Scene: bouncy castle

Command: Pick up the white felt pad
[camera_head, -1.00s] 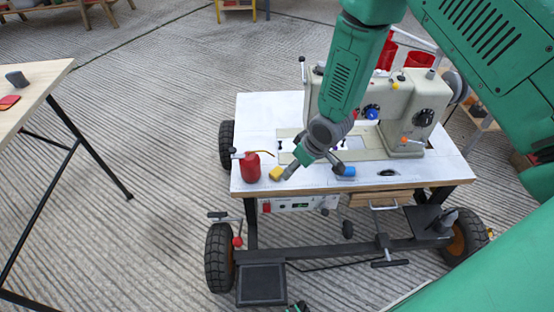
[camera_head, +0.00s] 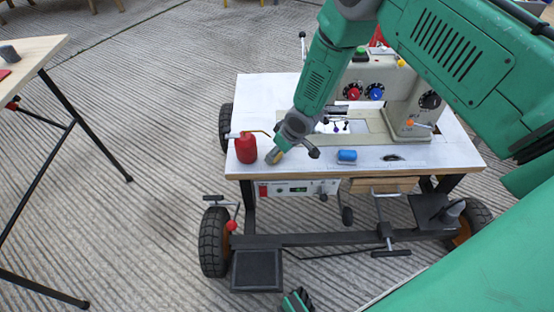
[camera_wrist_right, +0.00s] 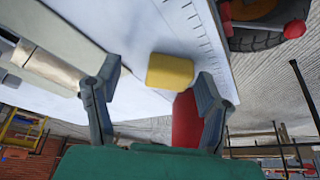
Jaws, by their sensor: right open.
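I cannot make out a white felt pad for certain against the white tabletop (camera_head: 262,102). My right gripper (camera_head: 294,153) is open at the table's front left, low over the top. A yellow block (camera_head: 274,156) sits at its left finger. In the right wrist view the yellow block (camera_wrist_right: 170,71) shows between the two spread fingers of the right gripper (camera_wrist_right: 160,80), nearer the right one; contact cannot be told. My left gripper is not in view.
A red oil can (camera_head: 246,148) stands just left of the yellow block and appears behind the right finger in the wrist view. A sewing machine (camera_head: 408,101) stands behind and right. A wooden table (camera_head: 36,52) is at far left. The front strip of tabletop is mostly clear.

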